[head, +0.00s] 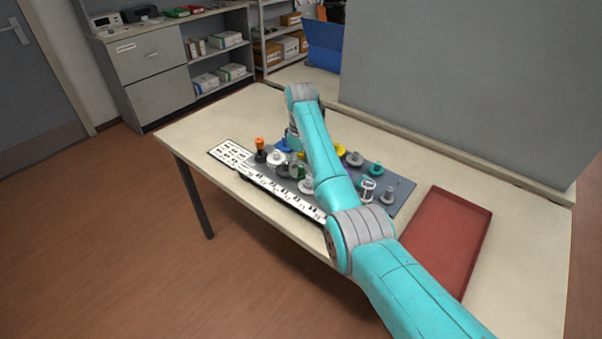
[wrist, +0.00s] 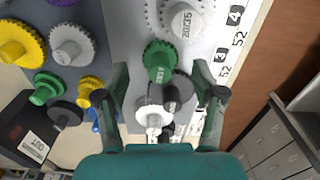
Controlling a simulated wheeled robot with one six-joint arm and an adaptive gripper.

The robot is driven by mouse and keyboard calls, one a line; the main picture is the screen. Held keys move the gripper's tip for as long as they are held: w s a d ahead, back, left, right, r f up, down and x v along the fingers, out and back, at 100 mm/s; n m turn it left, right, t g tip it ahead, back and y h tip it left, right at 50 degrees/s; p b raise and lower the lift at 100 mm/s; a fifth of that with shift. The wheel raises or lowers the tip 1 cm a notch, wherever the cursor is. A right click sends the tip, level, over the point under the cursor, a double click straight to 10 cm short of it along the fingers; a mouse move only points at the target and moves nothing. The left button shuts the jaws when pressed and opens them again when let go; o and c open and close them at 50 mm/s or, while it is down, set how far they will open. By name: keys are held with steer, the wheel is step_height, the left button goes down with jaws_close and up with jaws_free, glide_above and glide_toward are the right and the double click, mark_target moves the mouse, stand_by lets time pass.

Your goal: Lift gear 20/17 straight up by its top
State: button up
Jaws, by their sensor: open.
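My gripper (wrist: 160,97) is open in the wrist view, its two fingers wide apart. Between and just beyond them stand a white gear (wrist: 154,116) with a printed top, a dark grey gear (wrist: 180,90) with a tall hub, and a green gear (wrist: 158,62). A large light grey gear (wrist: 184,20) with a printed hub stands farther up. I cannot read 20/17 for certain on any gear. Nothing is visibly held. In the head view my arm hides part of the gear board (head: 403,188), and the fingertips cannot be made out.
Yellow (wrist: 18,42), grey (wrist: 72,44) and small green (wrist: 46,88) gears stand close by at left. A black box (wrist: 30,130) with a white label is at lower left. A white printed strip (head: 285,190) runs along the board's front. A red tray (head: 447,235) lies on the table (head: 515,262) at right.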

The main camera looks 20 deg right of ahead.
steer(key=shift+f, duration=0.75)
jaws_close()
